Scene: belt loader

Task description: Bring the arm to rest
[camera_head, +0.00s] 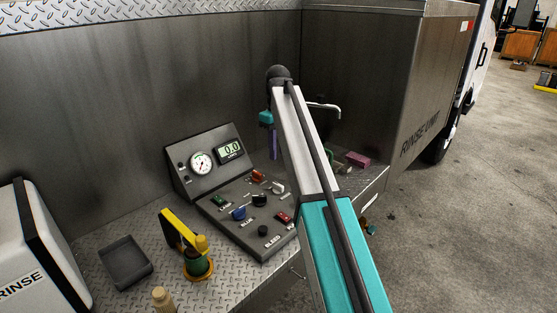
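My arm (318,185) reaches up from the bottom right, with teal and white links and a dark rounded joint at its top. Just left of and below that joint, a small teal part and a purple piece hang over the bench, partly behind the arm. I cannot tell whether these belong to my wrist. My gripper's fingers cannot be made out, so its opening and anything in it are unclear.
Below left stands a control panel (228,185) with a gauge, a display reading 0.0 and several knobs. A yellow-handled valve (183,232), black tray (122,262), white RINSE box (25,245) and pink block (358,159) are on the bench. Open floor lies right.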

